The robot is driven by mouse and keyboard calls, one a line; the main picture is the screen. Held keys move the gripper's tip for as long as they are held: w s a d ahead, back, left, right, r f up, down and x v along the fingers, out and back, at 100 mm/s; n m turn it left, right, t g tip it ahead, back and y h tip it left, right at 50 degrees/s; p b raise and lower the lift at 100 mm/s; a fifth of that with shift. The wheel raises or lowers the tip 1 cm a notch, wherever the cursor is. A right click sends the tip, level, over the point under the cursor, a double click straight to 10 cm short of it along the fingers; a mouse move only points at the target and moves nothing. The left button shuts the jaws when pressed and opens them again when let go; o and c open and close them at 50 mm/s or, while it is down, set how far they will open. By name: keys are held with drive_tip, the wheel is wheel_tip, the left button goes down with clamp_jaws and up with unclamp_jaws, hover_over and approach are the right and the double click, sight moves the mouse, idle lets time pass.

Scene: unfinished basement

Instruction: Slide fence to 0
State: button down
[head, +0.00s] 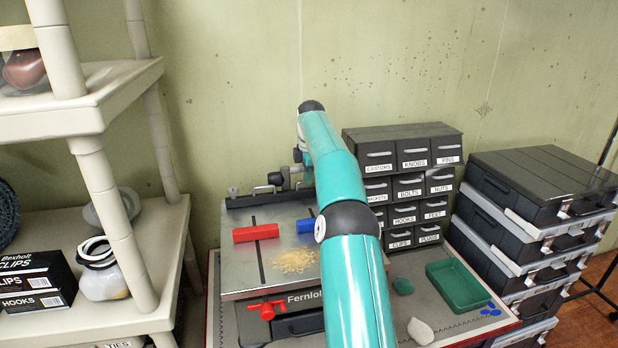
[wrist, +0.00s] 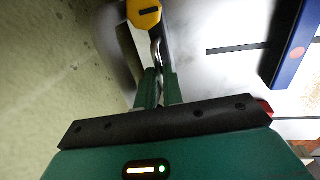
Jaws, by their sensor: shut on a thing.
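A machine with a metal top (head: 240,268) stands on the bench, with "Fernlol" partly readable on its front. A dark bar (head: 250,200) with metal handle-like fittings lies along its back edge; I take it for the fence. No scale or 0 mark is readable. My gripper (wrist: 158,88) has its green fingers closed around a bent metal handle (wrist: 155,52) below a yellow part (wrist: 145,14). In the head view my arm hides the gripper and part of the bar.
A red block (head: 256,233) and a blue block (head: 306,226) lie on the metal top near sawdust (head: 294,261). Labelled drawers (head: 404,135) stand behind right, with a green tray (head: 458,285) in front. Stacked cases (head: 540,190) are right; a shelf (head: 85,110) is left.

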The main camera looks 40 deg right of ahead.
drive_tip(key=shift+w+d+r, duration=0.1)
drive_tip(key=shift+w+r, duration=0.05)
drive_tip(key=shift+r, duration=0.05)
drive_tip(key=c, duration=1.5)
unclamp_jaws()
drive_tip(key=shift+w+f, duration=0.1)
drive_tip(key=shift+w, duration=0.05)
drive_tip(key=shift+s+f, duration=0.15)
drive_tip(key=shift+s, duration=0.05)
